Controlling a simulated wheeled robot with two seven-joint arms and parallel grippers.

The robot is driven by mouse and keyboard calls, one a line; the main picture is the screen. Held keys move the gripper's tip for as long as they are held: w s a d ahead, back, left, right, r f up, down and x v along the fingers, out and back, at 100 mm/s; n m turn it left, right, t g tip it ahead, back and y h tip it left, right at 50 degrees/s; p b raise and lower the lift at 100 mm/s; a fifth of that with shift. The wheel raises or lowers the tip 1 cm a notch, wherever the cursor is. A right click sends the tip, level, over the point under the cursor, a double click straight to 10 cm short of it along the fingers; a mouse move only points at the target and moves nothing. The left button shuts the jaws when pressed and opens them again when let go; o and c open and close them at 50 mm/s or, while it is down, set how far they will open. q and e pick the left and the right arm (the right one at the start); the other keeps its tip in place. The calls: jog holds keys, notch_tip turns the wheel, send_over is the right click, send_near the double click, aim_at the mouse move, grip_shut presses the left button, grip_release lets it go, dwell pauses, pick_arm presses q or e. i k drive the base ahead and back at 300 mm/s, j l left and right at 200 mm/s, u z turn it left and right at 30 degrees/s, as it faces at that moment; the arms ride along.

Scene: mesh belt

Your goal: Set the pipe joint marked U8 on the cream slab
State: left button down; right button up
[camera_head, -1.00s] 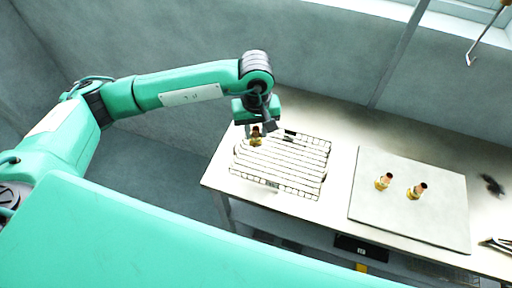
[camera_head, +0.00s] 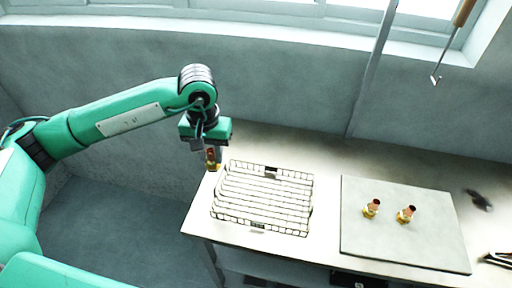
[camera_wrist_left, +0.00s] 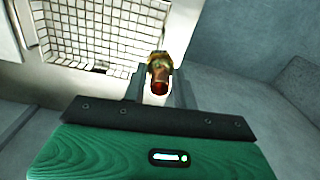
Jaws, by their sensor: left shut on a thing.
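My left gripper (camera_head: 212,160) is shut on a brass pipe joint (camera_head: 211,165) with a reddish-brown end. It holds the joint just left of the mesh belt's (camera_head: 262,230) back left corner. In the left wrist view, the joint (camera_wrist_left: 158,66) sits between the fingertips (camera_wrist_left: 160,85). The cream slab (camera_head: 375,245) lies flat on the right part of the table. Two similar brass joints, a left one (camera_head: 371,208) and a right one (camera_head: 406,214), stand on it. No U8 mark is readable on any joint. My right gripper is out of view.
The pale table (camera_head: 325,205) has a bare strip between belt and slab. A small dark object (camera_head: 480,200) lies right of the slab, and a metal tool (camera_head: 499,259) lies at the right edge. A wooden-handled tool (camera_head: 450,40) hangs near the window.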

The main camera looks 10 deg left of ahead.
aim_at(435, 225)
jog(key=z, duration=1.05)
jog(key=i+l+z, duration=0.2)
jog(key=l, duration=0.15)
jog(key=l+z, duration=0.25)
jog(key=i+l+z, duration=0.2)
jog(key=l, duration=0.15)
